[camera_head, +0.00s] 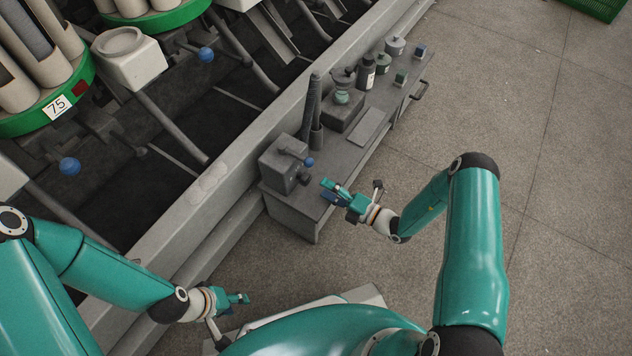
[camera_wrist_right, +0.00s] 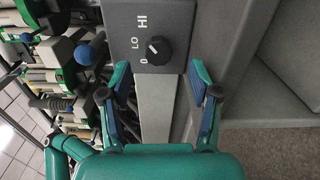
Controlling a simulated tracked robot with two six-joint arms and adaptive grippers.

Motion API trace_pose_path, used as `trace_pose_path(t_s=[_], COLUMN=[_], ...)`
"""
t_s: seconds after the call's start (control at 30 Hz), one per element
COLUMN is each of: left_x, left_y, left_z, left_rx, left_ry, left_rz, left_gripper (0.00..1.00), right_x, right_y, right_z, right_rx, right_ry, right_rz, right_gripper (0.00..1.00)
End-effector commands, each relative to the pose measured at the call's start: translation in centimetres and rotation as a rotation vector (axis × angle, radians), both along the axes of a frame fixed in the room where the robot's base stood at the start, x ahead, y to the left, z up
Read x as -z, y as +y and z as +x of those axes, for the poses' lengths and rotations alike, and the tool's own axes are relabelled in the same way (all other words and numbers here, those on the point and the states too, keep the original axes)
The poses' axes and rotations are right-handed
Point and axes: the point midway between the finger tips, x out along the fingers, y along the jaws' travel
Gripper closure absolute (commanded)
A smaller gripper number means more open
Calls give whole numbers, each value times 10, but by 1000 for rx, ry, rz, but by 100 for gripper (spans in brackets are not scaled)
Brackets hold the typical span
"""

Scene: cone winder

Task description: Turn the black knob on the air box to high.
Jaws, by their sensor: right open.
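The grey air box (camera_head: 284,166) stands at the near end of the grey bench. Its black knob (camera_head: 304,179) faces my right gripper (camera_head: 328,191). In the right wrist view the knob (camera_wrist_right: 158,50) sits on a grey panel (camera_wrist_right: 120,40) marked 0, LO and HI. Its white pointer line aims up and left, roughly toward LO; the exact setting is hard to tell. My right gripper (camera_wrist_right: 160,76) is open and empty, its blue-padded fingertips apart, short of the knob and to either side of it. My left gripper (camera_head: 238,298) hangs low, away from the box; its jaws are unclear.
A dark upright cylinder (camera_head: 316,130) stands just behind the box. Bottles and jars (camera_head: 366,72) stand farther along the bench (camera_head: 300,212).

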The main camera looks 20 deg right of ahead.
Motion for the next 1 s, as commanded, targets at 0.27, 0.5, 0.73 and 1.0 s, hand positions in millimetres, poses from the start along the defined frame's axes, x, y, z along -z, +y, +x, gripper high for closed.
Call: trace_pose_path(t_s=[0.27,0.5,0.73,1.0], left_x=[0,0,1,0], left_y=[0,0,0,0], left_z=[0,0,0,0], left_rx=[0,0,0,0], left_ry=[0,0,0,0], left_rz=[0,0,0,0], left_gripper=[60,60,60,60], right_x=[0,0,0,-2], right_y=[-31,-37,-37,-32], right_z=[-37,-46,-46,-44], right_rx=[4,1,1,-10], right_ry=[-1,-1,-1,-6], right_rz=[-1,0,0,-1], right_gripper=[37,37,37,37])
